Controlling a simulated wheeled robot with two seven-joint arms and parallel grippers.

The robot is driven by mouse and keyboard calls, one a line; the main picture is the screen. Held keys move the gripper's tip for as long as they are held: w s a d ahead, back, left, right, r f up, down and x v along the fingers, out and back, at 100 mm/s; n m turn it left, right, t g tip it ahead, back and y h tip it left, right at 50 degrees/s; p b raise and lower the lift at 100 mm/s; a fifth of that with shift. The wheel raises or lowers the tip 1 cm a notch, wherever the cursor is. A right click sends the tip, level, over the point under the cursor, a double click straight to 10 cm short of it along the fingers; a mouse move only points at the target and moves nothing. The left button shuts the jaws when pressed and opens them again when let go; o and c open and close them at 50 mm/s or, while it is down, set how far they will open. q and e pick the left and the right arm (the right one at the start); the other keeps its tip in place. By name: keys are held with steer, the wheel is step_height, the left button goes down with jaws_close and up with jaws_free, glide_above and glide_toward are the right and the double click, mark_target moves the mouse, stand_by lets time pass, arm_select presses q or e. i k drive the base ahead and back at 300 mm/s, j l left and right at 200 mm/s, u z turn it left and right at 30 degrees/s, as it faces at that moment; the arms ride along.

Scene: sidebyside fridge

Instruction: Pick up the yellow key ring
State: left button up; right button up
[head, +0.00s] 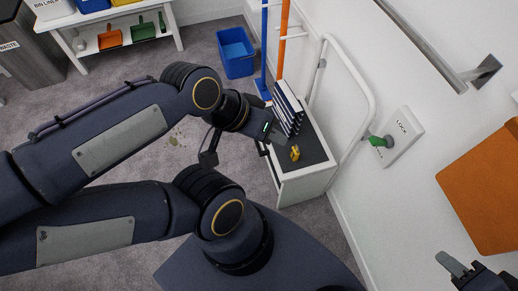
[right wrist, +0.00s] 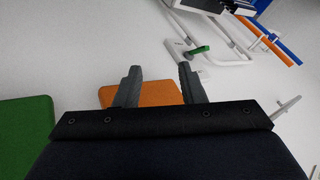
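The yellow key ring (head: 295,153) lies on the dark top of a small white cabinet (head: 305,187) in the head view. My left gripper (head: 277,137) is just to the left of and above it in the picture, over the cabinet's edge. I see no contact with the key ring. Its fingers are small and partly hidden by the hand, so I cannot tell whether they are open. My right gripper (right wrist: 157,84) is open and empty in the right wrist view, in front of the white wall. It also shows at the bottom right of the head view (head: 482,272).
Dark-spined books (head: 287,108) stand on the cabinet just behind the key ring. A white rail (head: 352,75) rises beside the cabinet. A lock plate (head: 398,138) with a green piece (head: 377,141) and an orange panel (head: 485,190) are on the right wall. A blue bin (head: 236,52) stands behind.

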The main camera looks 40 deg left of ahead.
mark_target(295, 153)
steer(key=u, duration=0.9)
steer(key=i+j+u, duration=0.15)
steer(key=i+u, duration=0.25)
steer(key=k, duration=0.1)
